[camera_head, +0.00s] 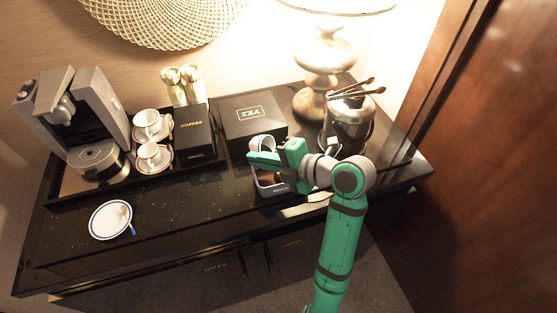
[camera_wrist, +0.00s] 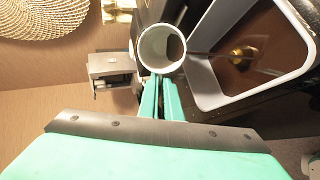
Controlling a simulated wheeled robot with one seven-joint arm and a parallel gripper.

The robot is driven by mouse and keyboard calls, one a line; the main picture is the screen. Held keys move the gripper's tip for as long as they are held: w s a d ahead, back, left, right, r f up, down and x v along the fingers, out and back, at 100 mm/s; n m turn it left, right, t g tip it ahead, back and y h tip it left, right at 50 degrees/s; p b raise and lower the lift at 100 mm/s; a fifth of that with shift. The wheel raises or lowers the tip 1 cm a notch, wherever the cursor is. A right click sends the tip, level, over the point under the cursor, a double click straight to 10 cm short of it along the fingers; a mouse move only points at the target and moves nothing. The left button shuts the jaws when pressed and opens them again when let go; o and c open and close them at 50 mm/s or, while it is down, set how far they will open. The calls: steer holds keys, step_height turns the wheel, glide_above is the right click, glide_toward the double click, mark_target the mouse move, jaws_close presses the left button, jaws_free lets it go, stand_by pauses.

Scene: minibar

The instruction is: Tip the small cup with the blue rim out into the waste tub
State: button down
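The small white cup (camera_wrist: 146,48) is at my gripper's fingertips (camera_wrist: 161,85), and its open mouth faces the wrist camera. The two green fingers are close together against it, seemingly on its handle, which is hidden. The blue of the rim is hard to make out. In the head view the cup (camera_head: 262,141) is tilted above the waste tub (camera_head: 268,190), and my gripper (camera_head: 268,157) partly covers both. In the wrist view the grey-walled tub (camera_wrist: 205,88) is beside the cup on the right, with a brown inside and a small gold thing (camera_wrist: 240,53).
A white saucer (camera_head: 108,222) with something blue at its edge lies front left. A coffee machine (camera_head: 95,110), two white cups on saucers (camera_head: 155,168), a coffee box (camera_head: 193,140) and tea box (camera_head: 252,112) stand behind. A lamp (camera_head: 323,55) and ice bucket (camera_head: 350,118) stand right.

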steer(key=shift+d+y, duration=0.15)
steer(key=shift+y, duration=0.25)
stand_by(0.4)
steer(key=shift+s+d+r+t+y+b, duration=0.1)
steer(key=shift+s+d+t+y+b, duration=0.25)
steer(key=shift+d+t+y+b, duration=0.2)
stand_by(0.6)
steer(key=shift+w+a+r+g+h, duration=0.15)
steer(key=shift+a+g+h, duration=0.2)
steer(key=shift+h, duration=0.3)
steer(key=shift+w+a+r+g+h, duration=0.2)
steer(key=shift+g+h, duration=0.2)
steer(key=shift+h, duration=0.25)
steer(key=shift+w+a+r+g+h, duration=0.1)
steer(key=shift+w+a+g+h, duration=0.1)
steer(key=shift+g+h, duration=0.35)
